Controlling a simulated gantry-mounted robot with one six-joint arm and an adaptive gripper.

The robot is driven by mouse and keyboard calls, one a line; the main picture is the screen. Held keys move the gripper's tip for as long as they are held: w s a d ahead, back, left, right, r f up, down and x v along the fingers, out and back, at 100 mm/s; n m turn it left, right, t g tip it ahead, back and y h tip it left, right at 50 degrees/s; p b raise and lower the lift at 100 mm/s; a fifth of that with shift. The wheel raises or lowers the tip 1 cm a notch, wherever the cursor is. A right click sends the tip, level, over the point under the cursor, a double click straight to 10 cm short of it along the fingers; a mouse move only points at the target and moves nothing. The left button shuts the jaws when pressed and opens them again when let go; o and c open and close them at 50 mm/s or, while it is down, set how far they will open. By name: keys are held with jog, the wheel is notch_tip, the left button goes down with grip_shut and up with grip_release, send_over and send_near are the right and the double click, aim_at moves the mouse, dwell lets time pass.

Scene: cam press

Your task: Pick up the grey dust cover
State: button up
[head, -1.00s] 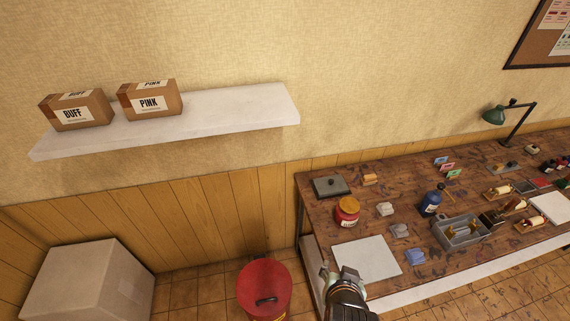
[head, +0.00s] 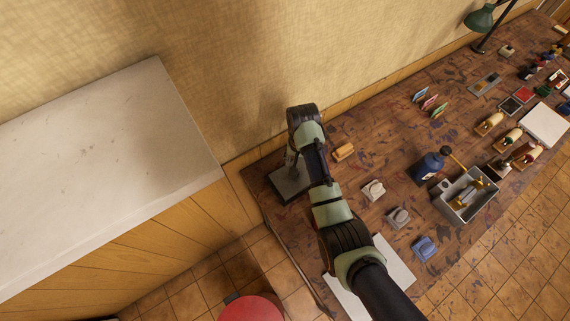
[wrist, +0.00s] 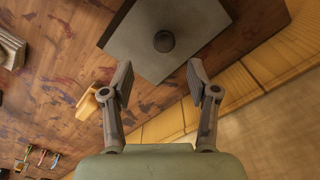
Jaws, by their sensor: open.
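The grey dust cover appears to be the flat, square grey piece with a round dark knob on top. It lies at the left end of the table in the head view (head: 287,184), partly hidden by my arm. In the wrist view it (wrist: 195,27) fills the top middle, with its knob (wrist: 164,41) showing clearly. My gripper (wrist: 160,80) is open and empty, its fingers apart. The knob lies ahead of the fingertips in the picture, not between them. In the head view my gripper (head: 290,158) points down over the cover.
A small orange-tan block (head: 344,152) lies right of the cover, and also shows in the wrist view (wrist: 87,105). Crumpled rags (head: 398,217), a blue bottle (head: 430,165) and a grey tray (head: 466,210) stand farther right. The wall (head: 215,90) is close behind the cover.

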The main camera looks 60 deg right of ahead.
notch_tip(320, 180, down, 2)
jog(key=shift+s+a+f, duration=0.1)
jog(key=shift+a, duration=0.05)
jog(key=f, duration=0.2)
jog(key=f+b, duration=0.1)
jog(key=f, duration=0.1)
jog(key=shift+w+a+f, duration=0.1)
jog(key=shift+w+a, duration=0.1)
jog(key=shift+a, duration=0.15)
jog(key=shift+d+f, duration=0.1)
jog(key=shift+f, duration=0.35)
jog(key=shift+c, duration=0.3)
jog(key=shift+w, duration=0.1)
grip_shut()
